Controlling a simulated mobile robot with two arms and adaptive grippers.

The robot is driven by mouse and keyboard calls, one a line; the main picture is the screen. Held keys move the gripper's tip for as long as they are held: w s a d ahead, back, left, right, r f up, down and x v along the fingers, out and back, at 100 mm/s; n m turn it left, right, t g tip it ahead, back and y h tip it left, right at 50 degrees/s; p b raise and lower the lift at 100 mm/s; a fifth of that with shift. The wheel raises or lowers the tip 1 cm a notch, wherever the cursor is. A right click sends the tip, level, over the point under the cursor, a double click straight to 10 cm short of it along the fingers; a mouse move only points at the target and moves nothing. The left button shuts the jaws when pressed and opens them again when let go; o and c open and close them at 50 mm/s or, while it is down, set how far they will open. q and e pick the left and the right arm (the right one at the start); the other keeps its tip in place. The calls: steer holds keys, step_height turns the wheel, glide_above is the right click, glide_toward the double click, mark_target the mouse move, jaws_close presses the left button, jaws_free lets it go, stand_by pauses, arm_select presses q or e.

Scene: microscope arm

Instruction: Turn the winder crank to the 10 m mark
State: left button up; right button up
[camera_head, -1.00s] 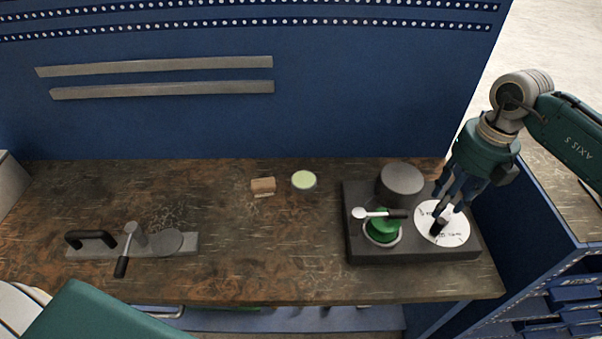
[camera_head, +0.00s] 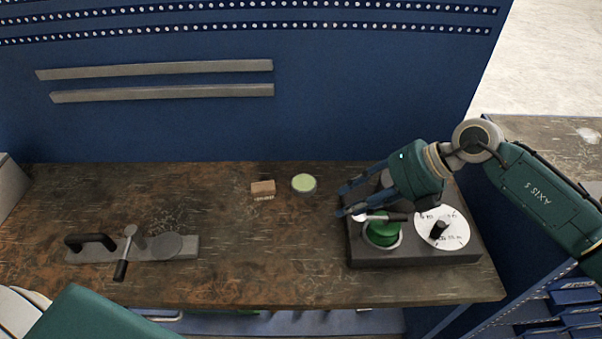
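The winder is a dark base (camera_head: 410,259) at the right of the bench. It carries a green spool (camera_head: 382,238) and a white dial (camera_head: 457,238) with small printed marks, mostly unreadable, and an upright black knob (camera_head: 438,230). A bar with a silver end (camera_head: 361,217) and a black grip (camera_head: 396,218) lies across the spool. My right gripper (camera_head: 341,201) points left above the base's back left part, fingers spread, with nothing visible between them. My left gripper is out of view.
A metal plate (camera_head: 191,246) with a black handle (camera_head: 88,239), a lever with a black grip (camera_head: 121,270) and a disc stands at the left. A small tan block (camera_head: 262,188) and a green-topped round tin (camera_head: 304,183) lie mid-bench. The front middle is clear.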

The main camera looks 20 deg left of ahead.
steer(key=s+a+r+m+y, duration=0.1)
steer(key=s+a+r+y, duration=0.2)
steer(key=a+r+y, duration=0.3)
steer(key=shift+s+a+r+y, duration=0.4)
steer(key=shift+a+r, duration=0.7)
steer(key=shift+a, duration=1.15)
